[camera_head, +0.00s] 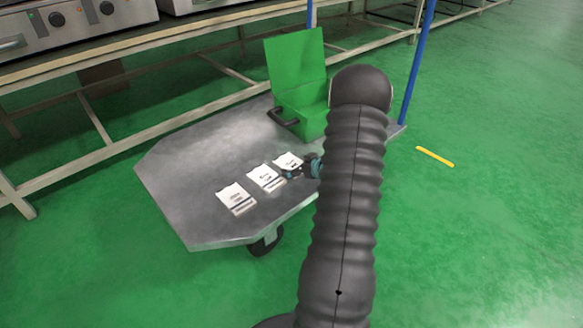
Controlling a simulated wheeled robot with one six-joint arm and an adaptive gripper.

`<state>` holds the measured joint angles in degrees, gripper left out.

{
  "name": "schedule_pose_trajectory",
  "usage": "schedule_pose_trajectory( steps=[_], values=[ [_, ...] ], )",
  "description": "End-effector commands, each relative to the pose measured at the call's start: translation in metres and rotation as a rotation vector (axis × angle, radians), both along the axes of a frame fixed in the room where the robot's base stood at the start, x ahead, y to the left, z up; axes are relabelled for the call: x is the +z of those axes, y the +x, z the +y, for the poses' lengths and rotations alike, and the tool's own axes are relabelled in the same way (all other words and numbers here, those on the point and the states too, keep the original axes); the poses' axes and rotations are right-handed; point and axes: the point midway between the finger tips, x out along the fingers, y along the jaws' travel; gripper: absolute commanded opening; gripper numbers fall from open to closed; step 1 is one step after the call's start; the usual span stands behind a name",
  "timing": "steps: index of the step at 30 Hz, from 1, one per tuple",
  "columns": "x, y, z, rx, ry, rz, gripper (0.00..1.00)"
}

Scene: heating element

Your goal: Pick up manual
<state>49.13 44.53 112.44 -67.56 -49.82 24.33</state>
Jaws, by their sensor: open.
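Three white manuals or booklets with dark print lie in a row on the grey platform of a cart (180,170). They are a left one (236,197), a middle one (265,177) and a right one (287,161). Their print is too small to read. My dark ribbed arm runs up the picture to the right of them and covers the platform's right part. My gripper cannot be made out; it seems hidden behind the arm.
A dark and teal object (310,167), perhaps a tool, lies beside the right manual, partly behind my arm. An open green box (299,100) stands at the platform's back. Blue posts (416,65) rise there. A yellow strip (435,156) lies on the green floor.

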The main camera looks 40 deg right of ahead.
Motion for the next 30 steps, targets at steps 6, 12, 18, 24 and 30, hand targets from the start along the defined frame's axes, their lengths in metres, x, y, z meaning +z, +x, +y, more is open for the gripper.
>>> schedule_pose_trajectory(
  steps=[6,12,18,24,30],
  values=[
    [0.001,0.000,0.000,0.000,0.000,0.000,0.75],
    [0.001,0.000,0.000,0.000,0.000,-0.001,0.46],
    [0.001,0.000,0.000,0.000,0.000,0.000,0.46],
    [0.012,0.000,0.000,0.001,-0.002,-0.001,0.46],
    [0.046,0.000,0.000,0.001,-0.003,-0.003,0.46]
  ],
)
